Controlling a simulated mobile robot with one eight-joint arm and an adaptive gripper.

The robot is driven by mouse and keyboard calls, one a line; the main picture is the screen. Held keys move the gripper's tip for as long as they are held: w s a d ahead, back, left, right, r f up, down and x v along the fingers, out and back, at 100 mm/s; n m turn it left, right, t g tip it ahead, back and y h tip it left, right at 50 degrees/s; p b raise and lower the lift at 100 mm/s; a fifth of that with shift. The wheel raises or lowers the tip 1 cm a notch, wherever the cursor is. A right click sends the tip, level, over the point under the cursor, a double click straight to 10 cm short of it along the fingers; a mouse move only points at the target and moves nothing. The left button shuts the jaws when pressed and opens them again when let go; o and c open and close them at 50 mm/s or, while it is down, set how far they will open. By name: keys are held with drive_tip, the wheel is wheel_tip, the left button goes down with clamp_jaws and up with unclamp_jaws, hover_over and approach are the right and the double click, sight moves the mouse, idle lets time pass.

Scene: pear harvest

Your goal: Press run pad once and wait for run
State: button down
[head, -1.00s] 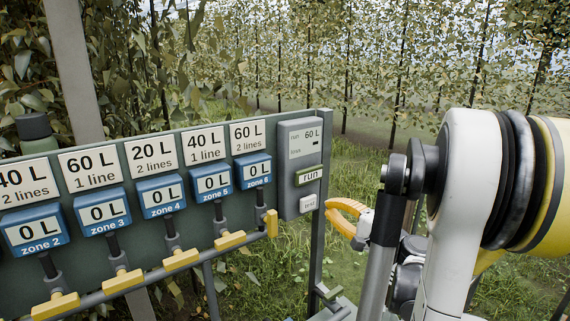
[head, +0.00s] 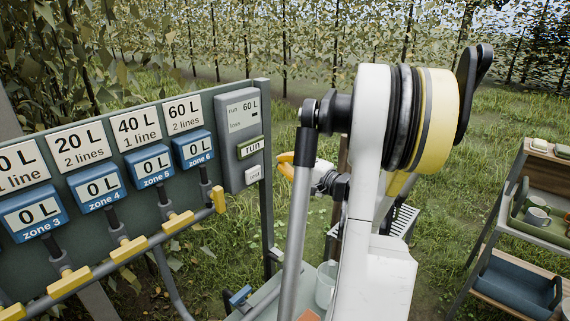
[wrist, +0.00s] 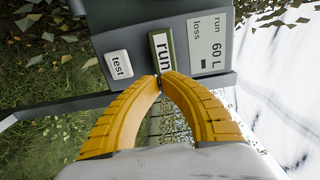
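The run pad (head: 250,148) is a pale label marked "run" in a green frame on the grey control box (head: 228,110). It also shows in the wrist view (wrist: 162,52). The box display (wrist: 208,45) reads run 60 L, with a loss line below. My gripper (wrist: 160,78) has its yellow fingers together at the tips, with nothing between them. The tips overlap the run pad's near end in the wrist view; I cannot tell whether they touch. In the head view my gripper (head: 284,158) is partly hidden by my arm.
Left of the box, a green board (head: 150,100) carries white litre cards, blue zone meters reading 0 L and yellow valve handles (head: 178,222). A shelf rack (head: 505,215) with trays and cups stands at right. Grass lies between.

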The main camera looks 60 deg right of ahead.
sight(255, 149)
drive_tip(key=w, duration=0.6)
drive_tip(key=w+d+b, duration=0.1)
drive_tip(key=w, duration=0.3)
drive_tip(key=shift+w+d, duration=0.15)
drive_tip(key=shift+w, duration=1)
drive_tip(key=shift+s, duration=0.1)
